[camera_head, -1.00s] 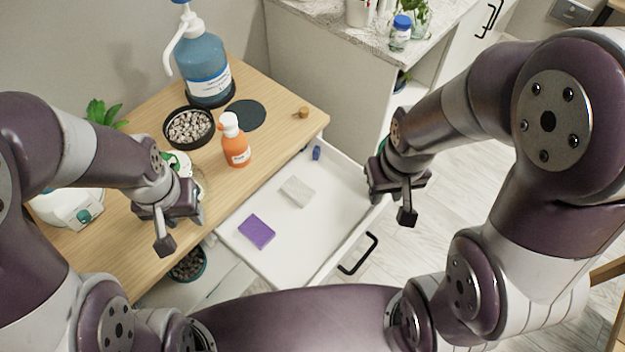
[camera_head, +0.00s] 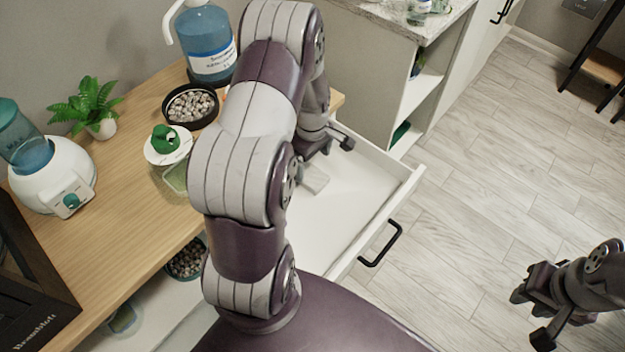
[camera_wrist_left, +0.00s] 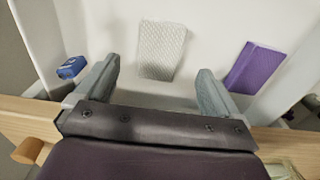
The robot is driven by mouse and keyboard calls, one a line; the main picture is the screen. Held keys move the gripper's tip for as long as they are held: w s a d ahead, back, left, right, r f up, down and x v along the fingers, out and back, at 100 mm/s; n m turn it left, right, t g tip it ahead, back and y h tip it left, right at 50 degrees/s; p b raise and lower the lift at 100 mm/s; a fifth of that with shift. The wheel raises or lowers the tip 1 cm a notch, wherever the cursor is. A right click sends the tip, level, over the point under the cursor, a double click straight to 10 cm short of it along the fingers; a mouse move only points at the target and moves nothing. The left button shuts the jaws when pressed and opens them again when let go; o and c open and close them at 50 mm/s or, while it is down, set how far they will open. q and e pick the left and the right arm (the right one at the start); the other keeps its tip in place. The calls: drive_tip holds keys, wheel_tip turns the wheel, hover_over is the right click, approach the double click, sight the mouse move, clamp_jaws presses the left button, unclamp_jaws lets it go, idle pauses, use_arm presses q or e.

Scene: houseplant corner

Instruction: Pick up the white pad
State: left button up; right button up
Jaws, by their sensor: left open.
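The white pad (camera_head: 314,180) lies in the open white drawer, partly hidden by my left arm in the head view. In the left wrist view the white pad (camera_wrist_left: 162,50) lies flat, with a textured face, just beyond and between my fingertips. My left gripper (camera_wrist_left: 155,88) is open and empty above the drawer; in the head view it (camera_head: 328,145) is partly hidden by its own arm. My right gripper (camera_head: 532,315) is at the lower right above the floor, its fingers apart and empty.
The drawer (camera_head: 390,200) also holds a purple sponge (camera_wrist_left: 257,68) and a small blue item (camera_wrist_left: 72,68) on either side of the pad. The wooden table (camera_head: 130,210) carries a pebble dish (camera_head: 190,105), a blue bottle (camera_head: 207,45) and a plant (camera_head: 97,105).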

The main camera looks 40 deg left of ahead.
sight(312, 175)
use_arm(q)
wheel_tip(312, 175, down, 7)
drive_tip(key=shift+r+b, duration=0.15)
drive_tip(key=shift+b, duration=0.25)
drive_tip(key=c, duration=1.1)
drive_tip(key=shift+r, duration=0.15)
drive_tip(key=shift+r, duration=0.35)
drive_tip(key=r, duration=0.2)
drive_tip(key=d+r, duration=0.1)
drive_tip(key=r, duration=0.1)
drive_tip(key=shift+w+d+p, duration=0.1)
drive_tip(key=shift+w+p, duration=0.15)
drive_tip(key=shift+p, duration=0.15)
drive_tip(key=w+d+r, duration=0.1)
drive_tip(key=d+r, duration=0.1)
drive_tip(key=d, duration=0.1)
drive_tip(key=w+d+r, duration=0.1)
drive_tip(key=d+r, duration=0.1)
drive_tip(key=d, duration=0.1)
drive_tip(key=w+d+r, duration=0.1)
drive_tip(key=d+r, duration=0.1)
drive_tip(key=d, duration=0.1)
drive_tip(key=shift+w+d, duration=0.35)
drive_tip(key=shift+d, duration=0.05)
drive_tip(key=shift+o, duration=0.3)
